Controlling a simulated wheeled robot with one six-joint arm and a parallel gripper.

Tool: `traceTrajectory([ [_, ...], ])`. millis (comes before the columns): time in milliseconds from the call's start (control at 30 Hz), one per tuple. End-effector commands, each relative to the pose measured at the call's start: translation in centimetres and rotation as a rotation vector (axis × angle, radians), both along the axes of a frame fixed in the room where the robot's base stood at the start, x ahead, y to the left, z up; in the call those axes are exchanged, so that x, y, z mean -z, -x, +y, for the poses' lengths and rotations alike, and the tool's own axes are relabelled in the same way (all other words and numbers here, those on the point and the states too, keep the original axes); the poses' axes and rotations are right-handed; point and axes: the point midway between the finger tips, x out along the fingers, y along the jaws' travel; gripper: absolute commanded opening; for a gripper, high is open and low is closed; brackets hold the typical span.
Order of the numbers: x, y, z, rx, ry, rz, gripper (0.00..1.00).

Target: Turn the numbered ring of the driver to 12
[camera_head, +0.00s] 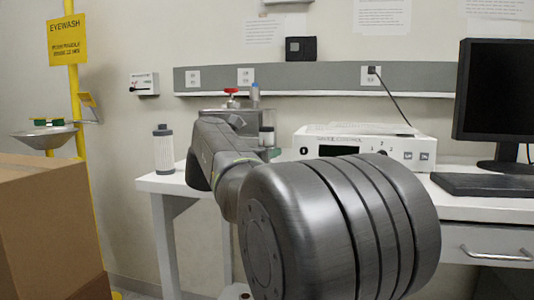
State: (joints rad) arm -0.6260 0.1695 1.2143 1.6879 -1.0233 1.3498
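I cannot make out the driver or its numbered ring in the camera_head view. My own grey arm fills the middle and lower centre and hides part of the bench. My gripper's fingers do not show.
A white bench (468,207) runs along the wall. On it stand a white control box (408,150), a grey-white cylinder (163,150), a red-handled valve (232,92) on a metal assembly, a monitor (497,95) and a keyboard (485,185). A cardboard box (45,225) is at left.

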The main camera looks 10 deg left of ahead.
Motion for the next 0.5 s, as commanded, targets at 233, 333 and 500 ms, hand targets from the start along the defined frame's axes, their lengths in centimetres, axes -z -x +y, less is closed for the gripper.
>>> traceTrajectory([
  [233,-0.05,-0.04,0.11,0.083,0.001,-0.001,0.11],
  [333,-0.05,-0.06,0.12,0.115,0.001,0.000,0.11],
  [500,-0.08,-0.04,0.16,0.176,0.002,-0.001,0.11],
])
